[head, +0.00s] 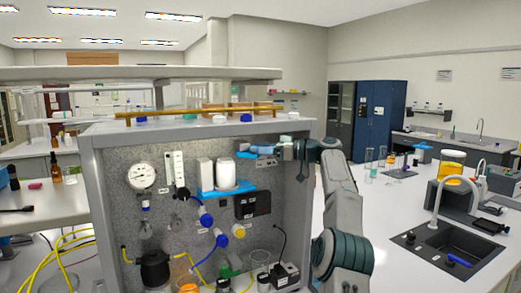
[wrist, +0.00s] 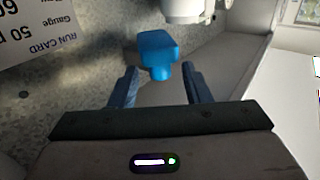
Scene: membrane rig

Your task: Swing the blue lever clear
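The blue lever (wrist: 158,50) shows in the wrist view as a T-shaped piece with a broad head and a narrower stem towards me. My gripper (wrist: 160,77) is open, with one dark blue finger on each side of the stem and a visible gap on both sides. In the head view my gripper (head: 258,149) reaches in from the right at the upper part of the rig panel. A small blue part at its tip (head: 244,155) appears to be the lever; its contact with the fingers is too small to tell.
The grey rig frame (head: 88,185) surrounds the panel. White canisters (head: 225,174) on a blue bracket (head: 228,190) stand just left of my gripper. A gauge (head: 142,176), blue-handled valves (head: 205,216) and a black box (head: 252,204) are also on the panel. A printed card (wrist: 40,30) is at upper left.

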